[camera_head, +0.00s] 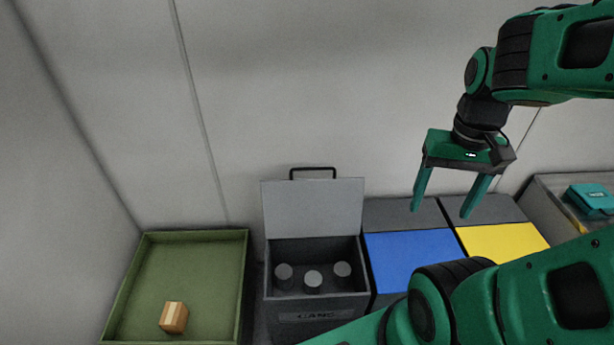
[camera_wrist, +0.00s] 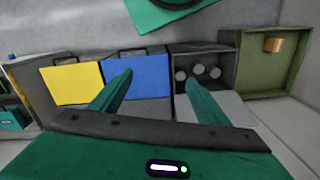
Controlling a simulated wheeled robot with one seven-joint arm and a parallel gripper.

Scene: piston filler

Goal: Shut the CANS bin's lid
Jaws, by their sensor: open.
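The CANS bin (camera_head: 316,316) is a dark grey box with a faint CANS label on its front. Its grey lid (camera_head: 313,208) stands upright at the back, with a black handle on its top edge. My gripper (camera_head: 441,212) is open and empty, above and to the right of the bin, over the blue and yellow lids. In the wrist view the bin (camera_wrist: 197,55) shows beyond the fingers, and one finger partly covers the lid (camera_wrist: 232,108). The wrist view also shows my gripper (camera_wrist: 160,82) with its fingers apart.
A bin with a blue lid (camera_head: 411,257) and one with a yellow lid (camera_head: 502,245) stand shut to the right. A green tray (camera_head: 190,238) with a small cardboard box (camera_head: 174,317) is on the left. A grey container with a teal case (camera_head: 590,198) is at far right. A wall stands behind.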

